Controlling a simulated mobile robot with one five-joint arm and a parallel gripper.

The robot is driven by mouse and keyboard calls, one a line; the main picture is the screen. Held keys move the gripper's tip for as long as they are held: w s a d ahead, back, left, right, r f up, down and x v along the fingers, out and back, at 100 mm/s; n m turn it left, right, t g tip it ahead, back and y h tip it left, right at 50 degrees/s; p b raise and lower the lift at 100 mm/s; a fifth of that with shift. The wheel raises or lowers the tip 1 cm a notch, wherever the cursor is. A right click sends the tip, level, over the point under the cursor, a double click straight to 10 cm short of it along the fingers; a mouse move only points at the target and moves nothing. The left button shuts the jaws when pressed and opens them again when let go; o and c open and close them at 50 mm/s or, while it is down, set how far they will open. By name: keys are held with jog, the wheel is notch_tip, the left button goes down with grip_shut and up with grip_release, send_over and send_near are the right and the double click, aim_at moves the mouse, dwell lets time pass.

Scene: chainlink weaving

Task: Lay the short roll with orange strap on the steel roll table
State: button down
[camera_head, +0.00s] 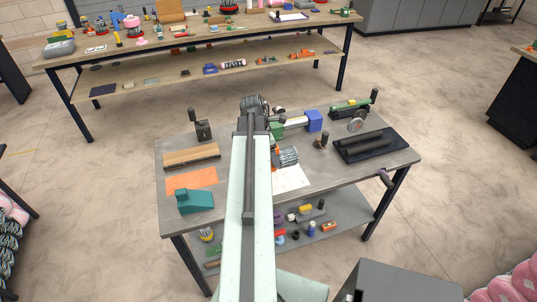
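The grey-topped steel table (345,178) stands in the middle, below my arm. A short grey ribbed roll-like piece (288,157) shows at its centre, just right of my arm, with a bit of orange at its left end; it may be the short roll with orange strap. My arm partly hides it, and I cannot tell whether it touches the tabletop. My gripper (255,105) is at the far end of my arm, over the table's back edge. Its fingers are too dark and small to read, and no held object is clear.
On the steel table are a black tray (372,146), a blue block (314,121), a teal block (194,200), an orange sheet (191,181) and a wooden board (192,156). A cluttered wooden bench (200,52) stands behind. Pink-ended bundles (516,284) lie at lower right.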

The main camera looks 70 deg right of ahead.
jog(key=shift+w+r, duration=0.1)
jog(key=shift+f, duration=0.2)
notch_tip(320, 180, down, 8)
jog(key=b, duration=0.7)
jog(key=shift+r+b, duration=0.25)
jog(key=shift+b, duration=0.15)
jog(key=shift+f+b, duration=0.6)
jog(key=shift+c, duration=0.2)
grip_release()
jog(key=shift+a+r, duration=0.1)
jog(key=shift+r, duration=0.1)
jog(key=p+v, duration=0.7)
jog(key=p, duration=0.1)
jog(key=shift+r, duration=0.4)
jog(key=shift+f, duration=0.15)
